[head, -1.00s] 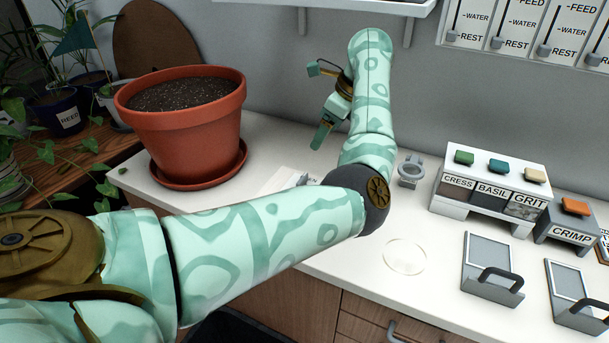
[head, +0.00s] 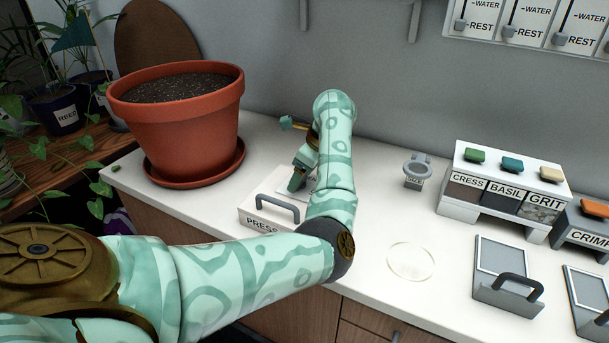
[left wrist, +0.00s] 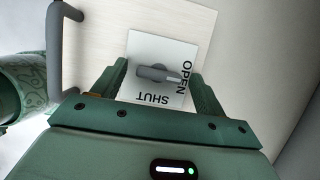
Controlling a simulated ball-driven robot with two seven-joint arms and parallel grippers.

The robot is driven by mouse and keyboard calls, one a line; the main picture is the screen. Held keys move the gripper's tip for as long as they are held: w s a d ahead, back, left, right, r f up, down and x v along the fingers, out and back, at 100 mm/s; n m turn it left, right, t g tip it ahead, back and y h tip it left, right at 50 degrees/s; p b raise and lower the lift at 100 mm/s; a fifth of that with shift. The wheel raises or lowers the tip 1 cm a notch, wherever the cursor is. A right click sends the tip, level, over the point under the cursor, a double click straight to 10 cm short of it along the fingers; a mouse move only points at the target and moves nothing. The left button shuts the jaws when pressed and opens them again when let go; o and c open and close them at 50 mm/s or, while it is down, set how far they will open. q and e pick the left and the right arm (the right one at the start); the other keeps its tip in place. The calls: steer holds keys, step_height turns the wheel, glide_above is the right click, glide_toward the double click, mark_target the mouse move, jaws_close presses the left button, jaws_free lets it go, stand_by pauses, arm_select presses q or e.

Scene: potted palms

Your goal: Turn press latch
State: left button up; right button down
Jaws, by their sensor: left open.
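The press (head: 258,218) is a white box with a grey bar handle, labelled PRESS, on the counter. Its latch is a grey lever (left wrist: 152,73) on a white plate (left wrist: 150,50) marked OPEN and SHUT. In the left wrist view the lever lies crosswise, one end at the word OPEN. My left gripper (left wrist: 158,72) is open, with a finger on either side of the lever; contact cannot be told. In the head view my left gripper (head: 298,181) points down over the press's far part, and my forearm hides the lever. My right gripper is out of view.
A terracotta pot (head: 180,125) stands left of the press. A grey ring holder (head: 416,171) and a clear disc (head: 411,261) are to the right, then a CRESS, BASIL and GRIT box (head: 470,208) and handled grey frames (head: 505,270). The press handle (left wrist: 64,50) is beside my gripper.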

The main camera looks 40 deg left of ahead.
arm_select(q)
steer(key=c, duration=1)
steer(key=shift+r, duration=0.1)
